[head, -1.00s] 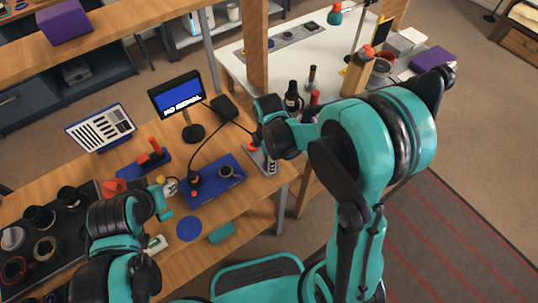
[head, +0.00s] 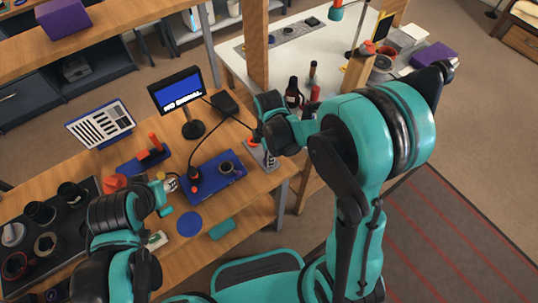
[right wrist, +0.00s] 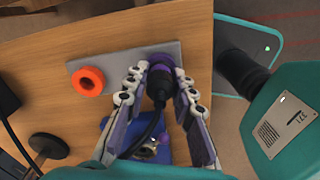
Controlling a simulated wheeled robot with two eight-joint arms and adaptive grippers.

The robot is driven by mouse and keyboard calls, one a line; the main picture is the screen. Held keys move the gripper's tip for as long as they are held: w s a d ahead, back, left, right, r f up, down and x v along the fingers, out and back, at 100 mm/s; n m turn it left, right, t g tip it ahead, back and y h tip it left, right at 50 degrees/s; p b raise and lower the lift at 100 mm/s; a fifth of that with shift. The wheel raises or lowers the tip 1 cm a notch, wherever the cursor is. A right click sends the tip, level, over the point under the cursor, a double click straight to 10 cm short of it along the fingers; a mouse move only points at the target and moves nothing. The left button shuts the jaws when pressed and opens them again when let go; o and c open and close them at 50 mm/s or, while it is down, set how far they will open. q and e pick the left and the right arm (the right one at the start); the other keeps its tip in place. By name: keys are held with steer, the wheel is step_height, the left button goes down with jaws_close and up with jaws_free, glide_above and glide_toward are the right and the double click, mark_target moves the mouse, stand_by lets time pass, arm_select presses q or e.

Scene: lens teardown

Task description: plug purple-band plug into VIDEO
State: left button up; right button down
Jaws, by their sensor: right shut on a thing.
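My right gripper (right wrist: 160,82) is shut on the black purple-band plug (right wrist: 159,88). The plug's black cable trails down between the fingers in the right wrist view. Its front end is over the grey plate (right wrist: 118,68), with dark purple showing around the tip. I cannot tell if it is seated, and no VIDEO label is readable. In the head view the right gripper (head: 265,133) is at the grey plate, hiding the plug. The monitor (head: 177,91) reads NO SIGNAL. My left gripper (head: 166,194) is low beside the blue mat; its jaw state is unclear.
An orange ring (right wrist: 88,81) stands on the grey plate left of the plug. The blue mat (head: 212,182) holds a dark ring-shaped part (head: 226,168). A black tray of lens parts (head: 42,238) lies at left. The bench edge is close to the plate.

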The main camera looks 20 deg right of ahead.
arm_select(q)
steer(key=shift+r+p, duration=0.65)
arm_select(e)
steer(key=shift+r, duration=0.9)
steer(key=shift+r+p, duration=1.6)
steer(key=shift+r, duration=0.55)
arm_select(q)
step_height(320, 180, up, 3)
steer(key=shift+r, duration=0.1)
